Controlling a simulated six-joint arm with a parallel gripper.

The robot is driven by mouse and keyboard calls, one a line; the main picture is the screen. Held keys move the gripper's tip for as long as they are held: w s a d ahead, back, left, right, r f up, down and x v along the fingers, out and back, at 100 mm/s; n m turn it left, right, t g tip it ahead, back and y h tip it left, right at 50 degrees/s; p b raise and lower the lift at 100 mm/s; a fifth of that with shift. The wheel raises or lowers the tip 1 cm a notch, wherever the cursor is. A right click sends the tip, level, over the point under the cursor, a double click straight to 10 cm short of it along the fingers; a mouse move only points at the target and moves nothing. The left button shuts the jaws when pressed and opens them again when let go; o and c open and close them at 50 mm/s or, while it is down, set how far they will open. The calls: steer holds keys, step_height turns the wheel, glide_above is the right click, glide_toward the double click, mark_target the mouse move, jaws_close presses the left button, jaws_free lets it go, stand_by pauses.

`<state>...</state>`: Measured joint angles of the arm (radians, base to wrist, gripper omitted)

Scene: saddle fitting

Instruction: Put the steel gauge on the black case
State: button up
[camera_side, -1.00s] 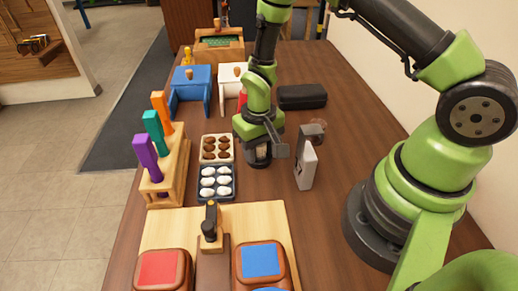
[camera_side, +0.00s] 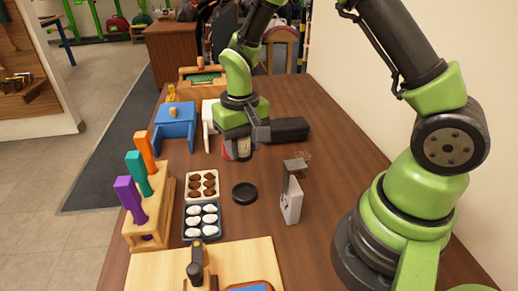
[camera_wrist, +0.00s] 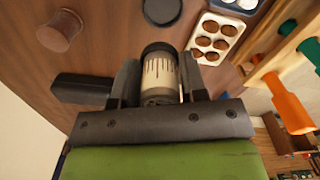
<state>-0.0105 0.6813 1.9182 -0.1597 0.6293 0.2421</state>
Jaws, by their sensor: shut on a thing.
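The steel gauge (camera_wrist: 161,72), a pale cylinder with dark scale marks and a dark end, sits between my gripper's fingers (camera_wrist: 157,85) in the wrist view. My gripper (camera_side: 243,138) is shut on it. In the side view the gauge (camera_side: 243,149) shows below the gripper, partly hidden, and seems to be above the table. The black case (camera_side: 290,130) is a long dark box lying on the table, just right of and behind my gripper. In the wrist view the case (camera_wrist: 80,88) is left of the gauge, partly hidden by the gripper.
A black round disc (camera_side: 244,192) lies bare on the table. A grey and white stand (camera_side: 292,198) is to its right. Blue (camera_side: 175,127) and white boxes stand behind. Table around the disc is clear.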

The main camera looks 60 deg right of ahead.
steer(key=w+d+r+m, duration=0.25)
steer(key=d+m, duration=0.55)
steer(key=d, duration=0.4)
steer(key=w+d+r+m, duration=0.1)
steer(key=d+r+m, duration=0.2)
steer(key=d+m, duration=0.65)
glide_above(285, 122)
steer(key=shift+n, duration=0.25)
step_height(285, 122, down, 6)
steer(key=shift+f, duration=2.05)
steer(key=o, duration=1.1)
steer(key=shift+f, duration=0.1)
steer(key=shift+c, duration=0.2)
